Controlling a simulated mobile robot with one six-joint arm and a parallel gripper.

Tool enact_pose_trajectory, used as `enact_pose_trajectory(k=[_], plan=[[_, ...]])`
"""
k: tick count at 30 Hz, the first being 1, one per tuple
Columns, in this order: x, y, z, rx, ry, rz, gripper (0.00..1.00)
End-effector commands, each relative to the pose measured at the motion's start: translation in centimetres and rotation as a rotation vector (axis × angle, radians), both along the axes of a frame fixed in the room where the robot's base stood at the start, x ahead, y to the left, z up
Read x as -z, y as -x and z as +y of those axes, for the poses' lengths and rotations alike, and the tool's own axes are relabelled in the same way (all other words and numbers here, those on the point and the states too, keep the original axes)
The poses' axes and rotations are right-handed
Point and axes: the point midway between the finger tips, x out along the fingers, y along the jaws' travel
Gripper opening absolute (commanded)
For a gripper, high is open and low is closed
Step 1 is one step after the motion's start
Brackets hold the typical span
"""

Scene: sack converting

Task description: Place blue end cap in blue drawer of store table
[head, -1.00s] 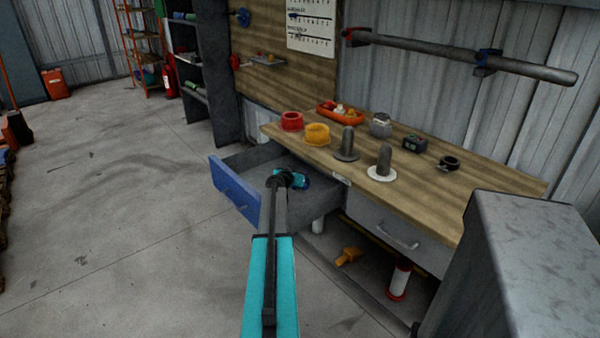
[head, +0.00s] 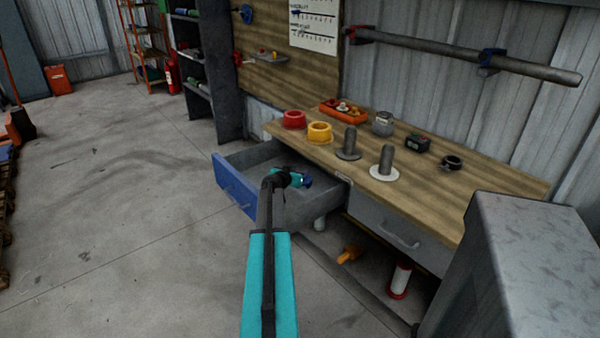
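The blue drawer (head: 236,186) of the store table (head: 440,205) is pulled open at the table's left end, with its blue front facing left. My gripper (head: 303,181) is over the open drawer, toward its right side. A small blue patch shows at the gripper's tip. It may be the blue end cap, but my wrist hides most of it, and I cannot tell whether it is held or lies in the drawer. The fingers are too small and hidden to read. The visible part of the drawer floor looks bare.
A grey closed drawer (head: 388,228) is to the right. A grey cabinet (head: 520,265) blocks the near right.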

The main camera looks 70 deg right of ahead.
Motion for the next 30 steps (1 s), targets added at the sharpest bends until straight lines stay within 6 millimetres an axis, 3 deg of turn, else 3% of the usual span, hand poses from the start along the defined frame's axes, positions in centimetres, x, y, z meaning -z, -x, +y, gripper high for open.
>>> enact_pose_trajectory(k=[9, 30], plan=[[-0.8, -0.2, 2.2, 0.000, 0.000, 0.001, 0.37], [-0.9, -0.2, 2.4, 0.001, 0.000, 0.000, 0.37]])
